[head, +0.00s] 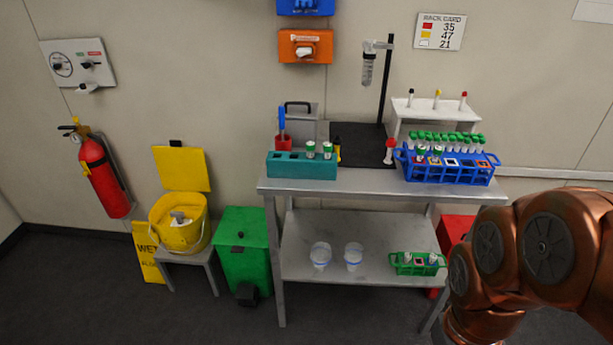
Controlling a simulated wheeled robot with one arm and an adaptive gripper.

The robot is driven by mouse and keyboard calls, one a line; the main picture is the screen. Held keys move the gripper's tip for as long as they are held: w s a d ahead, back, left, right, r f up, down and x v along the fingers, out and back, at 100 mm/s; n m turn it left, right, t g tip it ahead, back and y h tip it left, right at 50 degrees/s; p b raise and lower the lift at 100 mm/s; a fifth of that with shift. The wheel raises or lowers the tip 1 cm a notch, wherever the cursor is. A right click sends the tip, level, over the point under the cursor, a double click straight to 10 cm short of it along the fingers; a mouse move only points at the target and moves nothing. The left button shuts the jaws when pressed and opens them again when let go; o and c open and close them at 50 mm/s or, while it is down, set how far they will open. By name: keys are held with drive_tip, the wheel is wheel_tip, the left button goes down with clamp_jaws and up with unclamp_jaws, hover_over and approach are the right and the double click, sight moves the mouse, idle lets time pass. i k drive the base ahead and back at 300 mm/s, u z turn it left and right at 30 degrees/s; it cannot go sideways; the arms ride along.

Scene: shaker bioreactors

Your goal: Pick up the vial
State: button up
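Several vials are in view, and I cannot tell which one the task means. Two green-capped vials (326,151) stand in the teal rack (287,170) at the left of the table's top. Many green-capped vials (446,140) stand in the blue rack (448,178) at the right. Vials with black, yellow and red caps (437,99) stand on the white stand (425,105) behind. A smaller green rack (417,268) on the lower shelf also holds vials. My copper arm fills the lower right, but my gripper is outside the picture.
The metal table (370,182) has a bare strip between the two racks. A clamp stand (385,80) with a hanging tube rises behind. Two clear cups (320,256) stand on the lower shelf. A green bin (243,250) and yellow bucket (180,220) are left.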

sight(310, 146)
drive_tip(key=z, duration=0.05)
drive_tip(key=k, duration=0.65)
drive_tip(key=u, duration=1)
drive_tip(key=i, duration=0.65)
drive_tip(key=u, duration=0.85)
drive_tip(key=i, duration=0.7)
drive_tip(key=z, duration=0.6)
drive_tip(key=i, duration=0.7)
drive_tip(key=z, duration=0.55)
